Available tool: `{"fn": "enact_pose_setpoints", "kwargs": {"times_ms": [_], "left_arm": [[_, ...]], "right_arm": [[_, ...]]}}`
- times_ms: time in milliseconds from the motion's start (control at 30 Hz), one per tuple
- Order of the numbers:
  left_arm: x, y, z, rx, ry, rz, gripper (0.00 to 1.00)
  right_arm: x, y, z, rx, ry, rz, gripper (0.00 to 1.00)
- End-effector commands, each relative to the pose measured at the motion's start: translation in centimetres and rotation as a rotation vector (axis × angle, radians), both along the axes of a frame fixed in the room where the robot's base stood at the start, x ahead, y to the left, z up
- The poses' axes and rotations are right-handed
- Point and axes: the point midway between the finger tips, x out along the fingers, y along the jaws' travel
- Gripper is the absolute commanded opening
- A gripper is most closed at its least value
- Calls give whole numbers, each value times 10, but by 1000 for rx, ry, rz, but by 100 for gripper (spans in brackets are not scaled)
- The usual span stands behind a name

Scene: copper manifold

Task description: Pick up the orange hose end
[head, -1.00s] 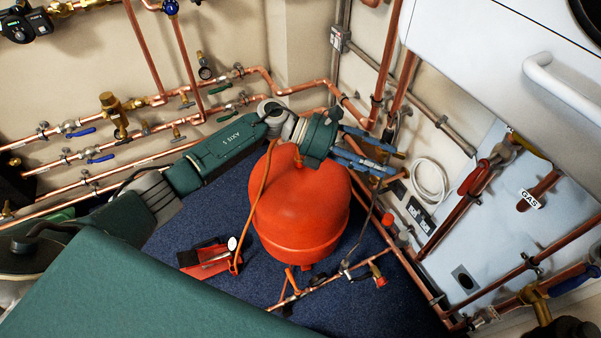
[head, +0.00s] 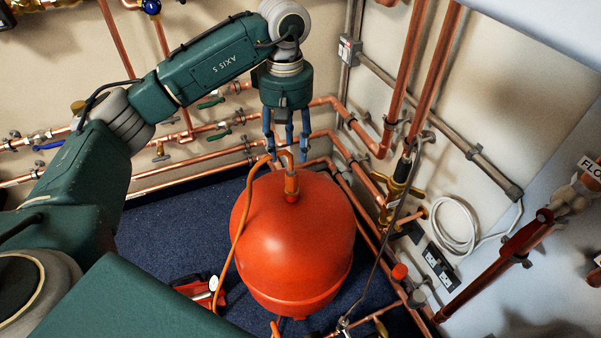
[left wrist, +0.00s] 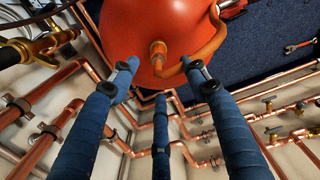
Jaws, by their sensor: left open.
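The orange hose (head: 239,225) runs up the left side of the red vessel (head: 300,235) and bends over at its top. Its upper end meets a copper-coloured fitting (head: 291,186) on top of the vessel. In the left wrist view the hose (left wrist: 208,47) curves in from the right to the fitting (left wrist: 157,50). My left gripper (head: 287,153) points down just above the fitting, its blue fingers spread and empty. In the left wrist view the fingertips (left wrist: 160,74) are apart, with the fitting between and beyond them. My right gripper is not in view.
Copper pipes with valves (head: 215,128) run along the wall behind the vessel. More pipes and a brass valve (head: 394,190) stand to its right. A red tool (head: 203,291) lies on the blue carpet (head: 175,240) left of the vessel.

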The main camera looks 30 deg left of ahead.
Motion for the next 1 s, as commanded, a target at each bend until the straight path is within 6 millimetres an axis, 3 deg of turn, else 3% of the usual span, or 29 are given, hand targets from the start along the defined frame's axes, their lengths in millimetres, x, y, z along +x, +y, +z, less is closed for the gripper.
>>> {"fn": "enact_pose_setpoints", "kwargs": {"times_ms": [300, 533, 800, 1000], "left_arm": [[-1, 1, -46, 3, 4, 0, 46], [1, 0, -63, 2, 3, 0, 46], [5, -2, -102, 2, 3, 1, 46], [6, -2, -108, 2, 1, 0, 46]], "right_arm": [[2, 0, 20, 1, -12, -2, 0], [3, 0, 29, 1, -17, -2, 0], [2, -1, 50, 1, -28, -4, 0], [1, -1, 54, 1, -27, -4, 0]]}}
